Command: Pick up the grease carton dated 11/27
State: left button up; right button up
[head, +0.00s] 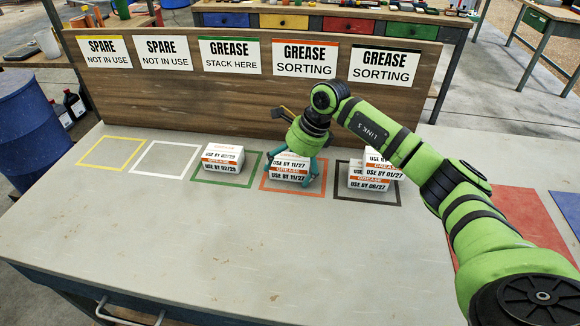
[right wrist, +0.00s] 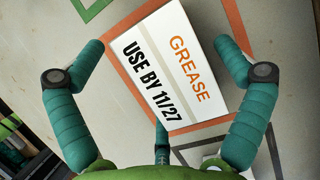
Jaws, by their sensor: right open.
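The grease carton dated 11/27 (head: 289,172) is a white box with an orange band, inside the orange square under a grease sorting sign. Above its label another "use by 11/27" line shows, on its top face or an upper carton; I cannot tell which. In the right wrist view the carton (right wrist: 176,72) lies between the spread fingers. My right gripper (head: 292,170) is open around the carton from above, its teal fingers at either side. I cannot tell whether they touch it. My left gripper is not in view.
The green square (head: 228,184) at left holds cartons (head: 222,158) dated 07/29. The black square (head: 392,201) at right holds several cartons (head: 368,178), with dates 06/27 and 01/27 legible. The yellow (head: 78,164) and white (head: 133,171) squares are empty. A sign board (head: 190,95) stands behind.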

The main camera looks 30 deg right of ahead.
jog(key=shift+f, duration=0.1)
jog(key=shift+s, duration=0.1)
jog(key=c, duration=1.1)
